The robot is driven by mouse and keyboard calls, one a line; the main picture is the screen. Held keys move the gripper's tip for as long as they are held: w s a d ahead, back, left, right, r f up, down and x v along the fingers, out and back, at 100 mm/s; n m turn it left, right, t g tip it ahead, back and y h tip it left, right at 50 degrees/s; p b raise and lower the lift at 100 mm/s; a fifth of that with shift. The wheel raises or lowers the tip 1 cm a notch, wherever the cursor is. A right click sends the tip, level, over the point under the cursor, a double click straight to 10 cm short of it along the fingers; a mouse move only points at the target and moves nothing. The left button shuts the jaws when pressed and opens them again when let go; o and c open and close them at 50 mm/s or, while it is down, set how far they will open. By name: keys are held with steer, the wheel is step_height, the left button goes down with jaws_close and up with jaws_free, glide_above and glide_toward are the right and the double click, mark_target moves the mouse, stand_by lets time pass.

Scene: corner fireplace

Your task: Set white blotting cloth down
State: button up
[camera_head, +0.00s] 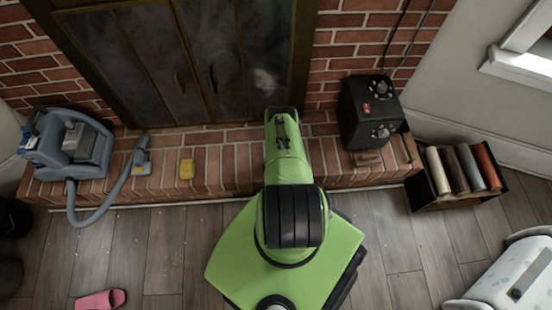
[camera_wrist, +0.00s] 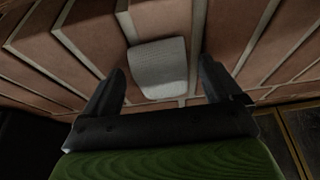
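The white blotting cloth (camera_wrist: 158,68) shows in the wrist view as a small pale rectangle with rounded corners. It appears to lie on the red brick hearth, in the gap between my fingertips. My gripper (camera_wrist: 163,67) is open, its two dark fingers apart on either side of the cloth. The left finger looks close to the cloth's edge; a gap shows on the right. I cannot tell the exact height of the fingers above the bricks. In the head view my green arm reaches to the hearth and hides the cloth and fingers.
A crate of rolls (camera_head: 440,203) stands right. A pink slipper (camera_head: 101,299) and a white container (camera_head: 515,280) are on the floor.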

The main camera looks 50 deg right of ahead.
steer(key=p+v, duration=0.6)
steer(key=v, duration=0.6)
steer(key=w+d+r+n+t, duration=0.1)
steer(key=w+d+r+n, duration=0.15)
steer(key=w+r, duration=1.25)
steer(key=w+a+r+n+y, duration=0.1)
steer(key=w+a+r, duration=0.15)
steer(key=r, duration=0.85)
steer(key=w+a+r+n, duration=0.1)
steer(key=a+r, duration=0.3)
steer(key=r, duration=0.7)
steer(key=s+a+r+n+t+y, duration=0.1)
steer(key=s+a+r, duration=0.1)
steer(key=a+r, duration=0.5)
steer(key=s+a+r+n, duration=0.1)
steer(key=s+a+r, duration=0.25)
steer(key=r, duration=0.65)
steer(key=s+a+r+n, duration=0.1)
steer(key=s+a+r, duration=0.1)
steer(key=s, duration=0.4)
steer(key=s+a+r+n+y, duration=0.1)
steer(key=s+a+r, duration=0.2)
steer(key=s+a, duration=0.2)
steer(key=s+a+r+n, duration=0.1)
steer(key=s+a+r, duration=0.1)
steer(key=s, duration=0.5)
steer(key=shift+s+a+r+t, duration=0.15)
steer(key=shift+a+r+t, duration=0.25)
steer(key=shift+a, duration=0.35)
